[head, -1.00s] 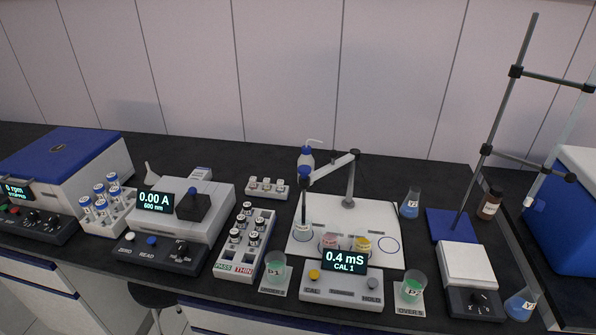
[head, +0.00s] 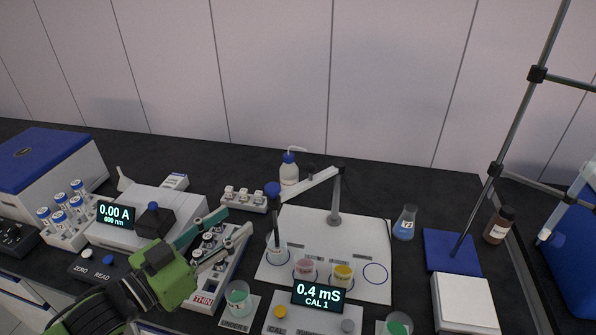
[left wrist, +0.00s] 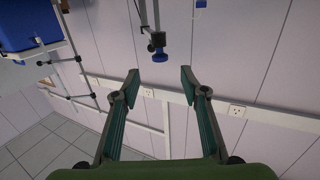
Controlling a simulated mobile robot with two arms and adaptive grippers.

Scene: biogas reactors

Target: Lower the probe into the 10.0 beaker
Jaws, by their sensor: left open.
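The probe (head: 276,225) is a thin dark rod with a blue knob (head: 272,190) on top, hanging from a jointed white arm (head: 310,184). Its lower end is at the leftmost clear beaker (head: 277,254); whether it is inside I cannot tell. A pink beaker (head: 304,268) and a yellow beaker (head: 343,275) stand to its right. Their labels are too small to read, so I cannot tell which is 10.0. My left gripper (head: 236,222) is open and empty, left of the probe. In the left wrist view a blue knob (left wrist: 158,56) lies beyond the open fingers (left wrist: 160,77).
The meter (head: 318,296) reads 0.4 mS, CAL 1, in front of the white plate (head: 360,225). A vial rack (head: 205,298) lies under my left gripper. A white bottle (head: 289,172) stands behind the arm. An empty circle (head: 376,273) is marked right of the yellow beaker.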

